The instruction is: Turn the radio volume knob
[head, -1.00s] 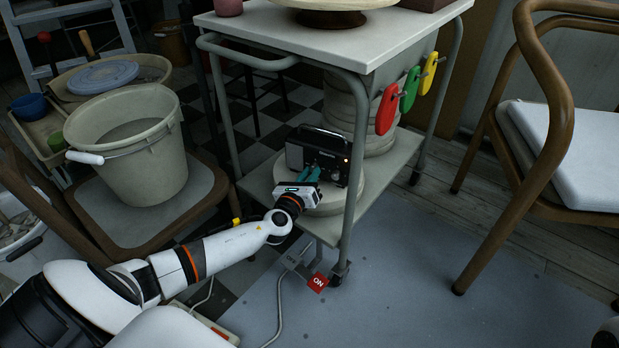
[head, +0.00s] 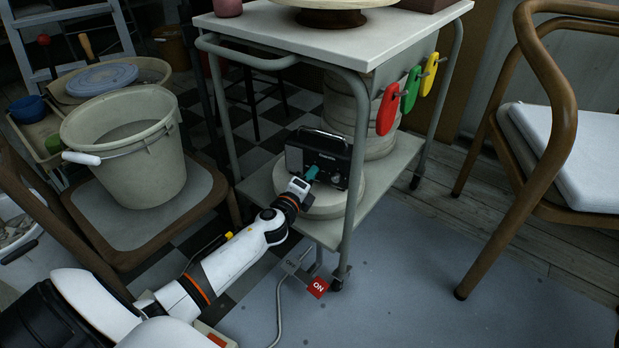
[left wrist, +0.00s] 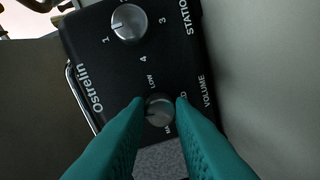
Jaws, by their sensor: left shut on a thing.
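The black radio (head: 322,158) stands on a round pale slab on the lower shelf of the trolley. In the left wrist view its front (left wrist: 105,60) shows a station knob (left wrist: 129,23) and, below it, the silver volume knob (left wrist: 159,110). My left gripper (head: 311,173) reaches the radio's front. Its two teal fingers (left wrist: 160,112) are shut on the volume knob, one on each side. The word VOLUME is beside the knob, and part of the knob's scale is hidden by the fingers. My right gripper is not in view.
The trolley's front leg (head: 355,180) stands just right of the radio. The round slab (head: 345,200) lies under the radio. A bucket (head: 128,150) on a chair is at the left. A red ON switch (head: 318,288) is on the floor. Another chair (head: 545,130) stands right.

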